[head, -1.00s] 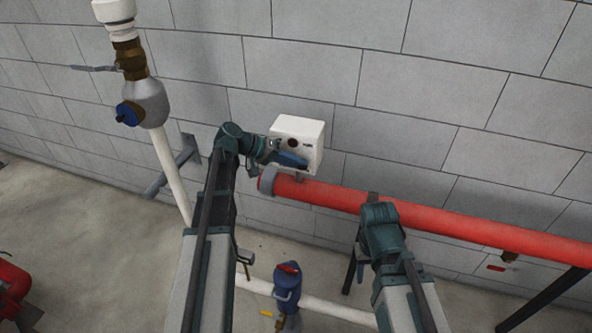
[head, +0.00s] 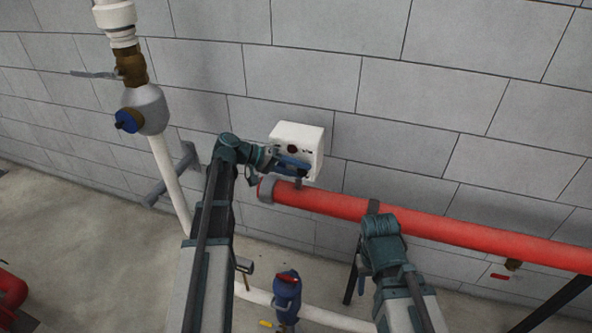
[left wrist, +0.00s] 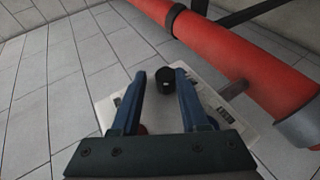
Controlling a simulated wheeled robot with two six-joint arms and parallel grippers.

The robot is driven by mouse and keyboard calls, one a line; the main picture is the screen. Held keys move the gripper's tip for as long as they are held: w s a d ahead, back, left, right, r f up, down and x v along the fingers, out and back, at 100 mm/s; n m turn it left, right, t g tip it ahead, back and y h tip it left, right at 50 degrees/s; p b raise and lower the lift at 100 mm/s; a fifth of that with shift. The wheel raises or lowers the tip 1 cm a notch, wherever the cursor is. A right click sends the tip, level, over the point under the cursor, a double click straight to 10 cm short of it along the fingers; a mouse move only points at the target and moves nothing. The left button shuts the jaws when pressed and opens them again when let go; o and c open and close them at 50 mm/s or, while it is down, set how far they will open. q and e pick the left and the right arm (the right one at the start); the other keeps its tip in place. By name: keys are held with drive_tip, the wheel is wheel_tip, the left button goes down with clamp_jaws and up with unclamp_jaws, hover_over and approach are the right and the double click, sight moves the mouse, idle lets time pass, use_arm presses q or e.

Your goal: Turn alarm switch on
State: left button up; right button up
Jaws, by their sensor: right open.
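A white alarm box (head: 309,140) is mounted by the wall above the end of a red pipe, with a dark round spot (head: 292,149) on its face. In the left wrist view the box face (left wrist: 215,100) carries a black round knob (left wrist: 166,83) and small labels. My left gripper (head: 300,168) is in front of the box's lower face. In the left wrist view its two blue fingers (left wrist: 160,76) are apart, with the knob between their tips; I cannot tell whether they touch it. My right gripper (head: 364,268) is low by the red pipe, its fingers mostly hidden.
The red pipe (head: 450,230) runs right from just below the box. A white vertical pipe with a grey valve (head: 148,108) stands at the left. A blue valve (head: 287,290) is low on the floor between my arms. The grey block wall is close behind the box.

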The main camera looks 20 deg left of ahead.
use_arm(q)
drive_tip(key=shift+a, duration=0.25)
drive_tip(key=p+v, duration=0.6)
drive_tip(key=v, duration=0.8)
drive_tip(key=shift+p, duration=0.3)
drive_tip(key=shift+d, duration=0.2)
drive_tip(key=s+d+f+m+g+y, duration=0.1)
drive_tip(key=s+d+f+m+y, duration=0.1)
drive_tip(key=s+d+f+y, duration=0.2)
drive_tip(key=s+d+f+m+g+y+b, duration=0.1)
drive_tip(key=s+d+f+y, duration=0.3)
drive_tip(key=s+d, duration=0.4)
drive_tip(key=s+d+f+m+g+y+b, duration=0.1)
drive_tip(key=s+d+f+m+g+y, duration=0.2)
drive_tip(key=d, duration=1)
drive_tip(key=s+f+y, duration=0.1)
drive_tip(key=s+f, duration=0.2)
drive_tip(key=s, duration=0.1)
drive_tip(key=shift+d+y, duration=0.3)
drive_tip(key=shift+y, duration=0.1)
drive_tip(key=shift+s, duration=0.15)
